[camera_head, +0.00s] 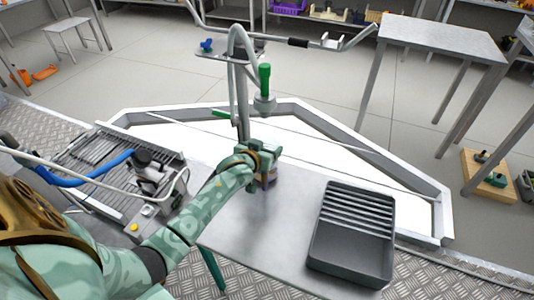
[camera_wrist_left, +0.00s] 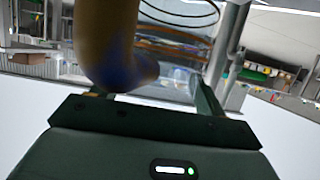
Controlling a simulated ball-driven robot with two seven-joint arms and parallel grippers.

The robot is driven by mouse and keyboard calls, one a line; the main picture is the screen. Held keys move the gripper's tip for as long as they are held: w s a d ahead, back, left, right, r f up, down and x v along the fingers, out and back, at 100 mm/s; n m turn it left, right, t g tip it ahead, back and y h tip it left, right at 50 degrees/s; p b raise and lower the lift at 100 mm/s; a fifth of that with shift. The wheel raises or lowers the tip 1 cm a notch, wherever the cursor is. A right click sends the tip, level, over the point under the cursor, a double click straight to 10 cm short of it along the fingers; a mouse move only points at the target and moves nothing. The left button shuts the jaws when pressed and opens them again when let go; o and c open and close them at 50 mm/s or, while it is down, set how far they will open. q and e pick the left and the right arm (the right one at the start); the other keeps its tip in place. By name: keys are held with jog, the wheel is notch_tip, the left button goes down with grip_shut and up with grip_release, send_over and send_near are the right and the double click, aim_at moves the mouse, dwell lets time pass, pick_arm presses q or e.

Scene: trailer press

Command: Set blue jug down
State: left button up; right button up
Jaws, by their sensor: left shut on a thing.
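My left gripper (camera_head: 264,158) is over the metal table (camera_head: 295,205) in the head view, shut on the jug (camera_head: 268,181). Only a small, brownish and dark part of the jug shows below the gripper; the rest is hidden. I cannot tell whether its base touches the table. In the left wrist view, the gripper's fingers (camera_wrist_left: 152,95) stand either side of a clear body with amber bands (camera_wrist_left: 178,58). A blurred tan and blue rounded part (camera_wrist_left: 118,45) is close to the camera. My right gripper is not in view.
A dark grey ribbed tray (camera_head: 352,262) stands on the table's right part. A tap-like pipe with a green handle (camera_head: 265,78) rises just behind the gripper. A slatted metal rack (camera_head: 85,165) with a blue hose (camera_head: 100,165) is at left. The table between gripper and tray is bare.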

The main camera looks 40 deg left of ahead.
pick_arm(q)
jog(key=shift+f, duration=0.9)
jog(key=shift+w+r, duration=0.1)
jog(key=shift+r, duration=0.25)
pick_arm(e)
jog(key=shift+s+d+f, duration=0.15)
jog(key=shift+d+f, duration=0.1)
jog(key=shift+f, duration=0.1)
pick_arm(q)
jog(key=o, duration=1.3)
jog(key=shift+o, duration=0.2)
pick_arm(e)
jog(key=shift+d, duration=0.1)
